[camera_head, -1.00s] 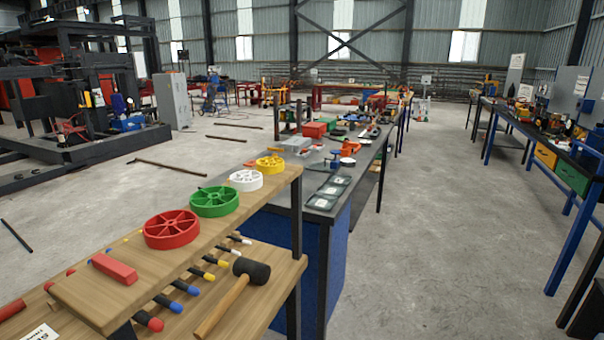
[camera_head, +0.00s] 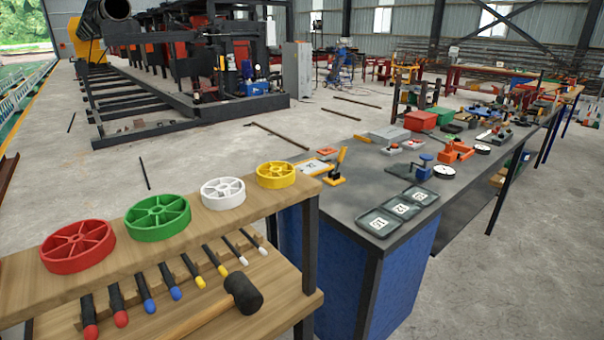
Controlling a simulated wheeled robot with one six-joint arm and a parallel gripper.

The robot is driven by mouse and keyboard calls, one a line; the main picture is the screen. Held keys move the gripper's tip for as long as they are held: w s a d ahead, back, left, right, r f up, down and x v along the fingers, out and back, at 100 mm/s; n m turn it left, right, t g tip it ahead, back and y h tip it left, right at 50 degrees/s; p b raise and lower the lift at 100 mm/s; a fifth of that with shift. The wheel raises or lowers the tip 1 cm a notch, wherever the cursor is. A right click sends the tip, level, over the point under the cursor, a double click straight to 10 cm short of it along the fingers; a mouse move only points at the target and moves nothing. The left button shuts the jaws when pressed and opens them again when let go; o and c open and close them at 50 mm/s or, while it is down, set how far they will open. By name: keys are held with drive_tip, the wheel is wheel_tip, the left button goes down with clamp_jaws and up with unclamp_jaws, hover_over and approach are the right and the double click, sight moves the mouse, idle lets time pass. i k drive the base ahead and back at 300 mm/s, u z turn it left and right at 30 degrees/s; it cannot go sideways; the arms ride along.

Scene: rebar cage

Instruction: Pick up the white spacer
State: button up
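The white spacer (camera_head: 223,193) is a spoked wheel lying flat on the upper wooden shelf. It sits between the green spacer (camera_head: 158,217) on its left and the yellow spacer (camera_head: 275,175) on its right. A red spacer (camera_head: 78,246) lies at the left end of the row. The white spacer is in full view and nothing covers it. My gripper is not in view.
The upper shelf (camera_head: 127,259) is above a lower shelf with a mallet (camera_head: 241,293) and several colour-tipped rods (camera_head: 171,281). A grey workbench (camera_head: 345,216) with tools and dark trays (camera_head: 398,209) stands to the right. Open concrete floor lies behind.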

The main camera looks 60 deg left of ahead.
sight(225, 193)
drive_tip(key=i, duration=1.15)
drive_tip(key=u, duration=1.65)
